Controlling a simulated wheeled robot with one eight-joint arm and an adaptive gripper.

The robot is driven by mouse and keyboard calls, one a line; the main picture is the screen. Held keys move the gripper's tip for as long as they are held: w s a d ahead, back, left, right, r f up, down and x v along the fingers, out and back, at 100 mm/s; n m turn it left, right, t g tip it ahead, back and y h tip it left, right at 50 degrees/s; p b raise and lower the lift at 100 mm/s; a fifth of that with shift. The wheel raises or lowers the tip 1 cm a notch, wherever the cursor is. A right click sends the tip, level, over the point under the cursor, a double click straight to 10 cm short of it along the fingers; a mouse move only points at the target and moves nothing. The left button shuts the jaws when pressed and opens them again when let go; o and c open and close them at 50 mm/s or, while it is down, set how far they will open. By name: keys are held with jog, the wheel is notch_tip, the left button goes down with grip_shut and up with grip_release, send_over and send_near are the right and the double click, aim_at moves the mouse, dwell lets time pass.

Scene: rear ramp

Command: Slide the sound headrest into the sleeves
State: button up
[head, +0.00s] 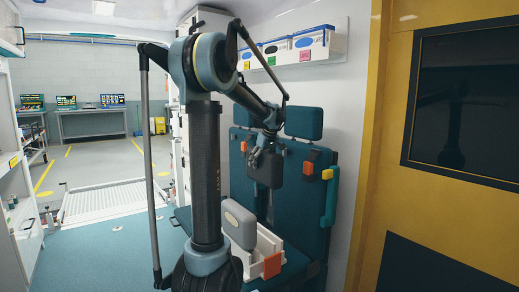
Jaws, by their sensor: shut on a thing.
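My gripper (262,152) is shut on a dark grey headrest (266,171) and holds it upright in front of the teal seat back (305,215). Thin dark rods, likely its posts, show faintly below it. A teal headrest (304,122) stands above the right part of the seat back. A lighter grey headrest (239,222) stands tilted in a white crate (269,243) on the seat, partly behind my arm. The sleeves are too small or hidden to make out. I cannot tell from this view which headrest is sound.
The crate has an orange tag (272,264). Orange pieces and a teal armrest (328,200) line the seat back. White wall bins (310,42) hang above. A yellow door frame (370,150) stands at right. The floor at left (110,250) is clear toward the ramp (110,203).

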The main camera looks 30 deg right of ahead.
notch_tip(320, 180, down, 13)
jog(key=s+a, duration=0.1)
jog(key=shift+s+a, duration=0.15)
jog(key=shift+a, duration=0.2)
jog(key=shift+f, duration=0.25)
notch_tip(320, 180, down, 10)
dwell(1.9)
jog(key=o, duration=1.7)
jog(key=shift+o, duration=0.2)
jog(key=shift+r, duration=0.15)
